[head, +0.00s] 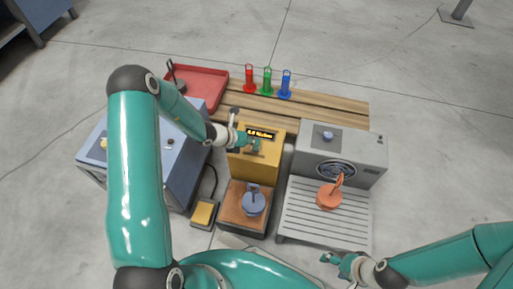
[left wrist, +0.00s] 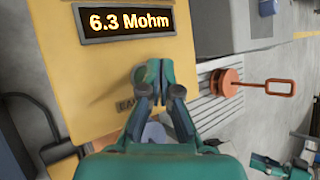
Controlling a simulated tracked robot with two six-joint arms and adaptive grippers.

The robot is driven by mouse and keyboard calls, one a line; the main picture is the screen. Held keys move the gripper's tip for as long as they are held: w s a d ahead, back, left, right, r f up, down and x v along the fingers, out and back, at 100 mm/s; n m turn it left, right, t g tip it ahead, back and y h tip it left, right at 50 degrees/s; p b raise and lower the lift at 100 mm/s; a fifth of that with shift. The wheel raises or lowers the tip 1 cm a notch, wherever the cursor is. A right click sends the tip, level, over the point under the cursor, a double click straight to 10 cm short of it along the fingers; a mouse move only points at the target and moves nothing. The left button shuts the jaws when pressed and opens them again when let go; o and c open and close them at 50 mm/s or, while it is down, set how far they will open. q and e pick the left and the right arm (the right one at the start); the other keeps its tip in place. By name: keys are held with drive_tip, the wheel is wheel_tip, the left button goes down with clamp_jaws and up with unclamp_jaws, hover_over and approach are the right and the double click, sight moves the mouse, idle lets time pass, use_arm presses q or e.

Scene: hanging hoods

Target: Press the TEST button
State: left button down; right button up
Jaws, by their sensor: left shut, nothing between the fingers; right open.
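A yellow tester box (head: 264,163) stands mid-scene. Its dark display shows orange text, which in the left wrist view (left wrist: 130,20) reads "6.3 Mohm". My left gripper (head: 253,144) is in front of the yellow face, just below the display. In the left wrist view its fingertips (left wrist: 153,70) are together and empty, over the yellow panel (left wrist: 100,65). I cannot tell whether they touch it. No TEST button shows; the fingers cover part of the panel, and a partly hidden label is beside them. My right gripper (head: 338,260) is open, low in the head view, away from the box.
Right is a grey machine (head: 362,160) with a slatted tray (head: 300,215) and an orange hooked disc (head: 329,197). A blue-grey hooked weight (head: 254,203) sits below the tester. Behind are a red tray (head: 205,77) and red, green and blue holders (head: 267,83). A yellow pedal (head: 204,212) is front left.

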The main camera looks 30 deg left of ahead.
use_arm(q)
drive_tip(key=shift+f, duration=0.1)
idle(0.8)
drive_tip(key=shift+f+b, duration=0.3)
drive_tip(key=shift+b, duration=0.15)
drive_tip(key=shift+f+b, duration=0.35)
drive_tip(key=shift+f, duration=0.05)
idle(0.4)
drive_tip(key=shift+r, duration=0.15)
drive_tip(key=shift+s+r+p, duration=0.1)
drive_tip(key=shift+r+p, duration=0.55)
drive_tip(key=shift+r, duration=0.05)
wheel_tip(320, 180, up, 5)
drive_tip(key=p, duration=0.4)
idle(0.4)
idle(0.5)
